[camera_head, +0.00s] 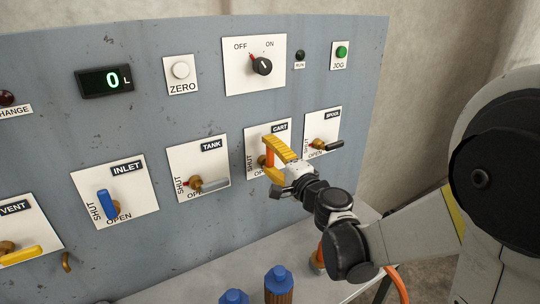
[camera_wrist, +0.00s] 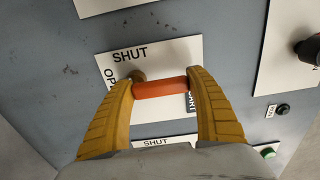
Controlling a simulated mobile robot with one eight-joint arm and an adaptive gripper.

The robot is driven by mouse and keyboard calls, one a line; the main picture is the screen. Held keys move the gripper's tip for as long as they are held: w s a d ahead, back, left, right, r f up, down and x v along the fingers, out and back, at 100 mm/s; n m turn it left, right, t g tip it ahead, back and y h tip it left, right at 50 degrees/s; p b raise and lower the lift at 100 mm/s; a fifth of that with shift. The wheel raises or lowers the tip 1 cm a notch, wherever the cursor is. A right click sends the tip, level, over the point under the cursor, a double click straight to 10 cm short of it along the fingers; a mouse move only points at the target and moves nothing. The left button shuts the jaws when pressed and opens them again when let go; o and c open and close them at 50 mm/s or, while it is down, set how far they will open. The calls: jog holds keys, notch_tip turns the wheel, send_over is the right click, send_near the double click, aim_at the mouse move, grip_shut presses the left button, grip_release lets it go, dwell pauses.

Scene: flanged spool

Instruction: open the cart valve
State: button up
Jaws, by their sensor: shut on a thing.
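The CART valve plate (camera_head: 252,140) is on the grey panel, right of the TANK plate. Its orange handle (camera_head: 269,158) stands upright, alongside the SHUT lettering. In the wrist view the orange handle (camera_wrist: 160,88) lies across between my two yellow fingers, parallel to the word SHUT, with its brass pivot at the left end. My gripper (camera_head: 271,162) is shut on the handle, one finger at each end; it also shows in the wrist view (camera_wrist: 164,84).
The SPOOL valve (camera_head: 325,143) is close on the right, and the TANK valve (camera_head: 208,185) on the left. The INLET valve (camera_head: 106,204) and VENT valve (camera_head: 20,255) are farther left. The selector knob (camera_head: 262,66) is above. Blue-capped items (camera_head: 279,283) stand below on a ledge.

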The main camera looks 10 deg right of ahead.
jog(key=o, duration=1.4)
jog(key=v, duration=1.2)
jog(key=shift+s, duration=0.1)
